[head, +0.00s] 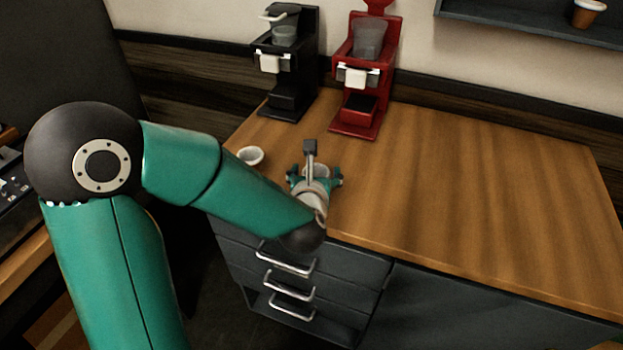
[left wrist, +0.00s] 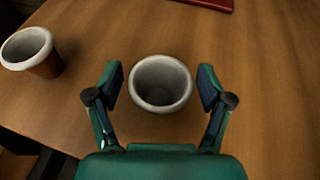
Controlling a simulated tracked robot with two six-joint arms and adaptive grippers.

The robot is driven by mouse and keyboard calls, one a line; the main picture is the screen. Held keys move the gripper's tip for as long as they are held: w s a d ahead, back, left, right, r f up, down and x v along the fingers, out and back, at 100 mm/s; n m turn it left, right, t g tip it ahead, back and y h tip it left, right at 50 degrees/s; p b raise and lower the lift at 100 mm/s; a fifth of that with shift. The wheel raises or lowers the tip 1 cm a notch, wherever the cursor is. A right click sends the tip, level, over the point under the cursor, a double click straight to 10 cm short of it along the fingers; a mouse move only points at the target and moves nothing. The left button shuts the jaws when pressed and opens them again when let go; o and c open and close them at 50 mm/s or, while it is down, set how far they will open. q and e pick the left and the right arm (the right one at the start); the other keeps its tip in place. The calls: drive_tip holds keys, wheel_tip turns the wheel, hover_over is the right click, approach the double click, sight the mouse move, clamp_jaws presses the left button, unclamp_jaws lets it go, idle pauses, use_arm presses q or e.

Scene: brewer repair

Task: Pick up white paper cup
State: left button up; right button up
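My left gripper (head: 315,176) is over the brewing counter near its front left, pointing down. In the left wrist view its two fingers (left wrist: 160,84) are spread, one on each side of a white cup (left wrist: 160,105), with a gap showing on both sides. The cup looks upright and empty, seen from above into its mouth. In the head view the gripper hides most of this cup. A second cup with a white rim (head: 250,156) stands to the left of the gripper; in the left wrist view its side looks brown (left wrist: 45,66). My right gripper is out of view.
A black brewer (head: 288,100) and a red brewer (head: 352,118) stand at the back of the wooden counter (head: 470,190). The counter's right side is clear. Drawers with metal handles (head: 288,290) are below its front edge. A brown cup (head: 586,14) is on a wall shelf.

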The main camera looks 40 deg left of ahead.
use_arm(q)
drive_tip(key=c, duration=0.4)
drive_tip(key=shift+r, duration=0.15)
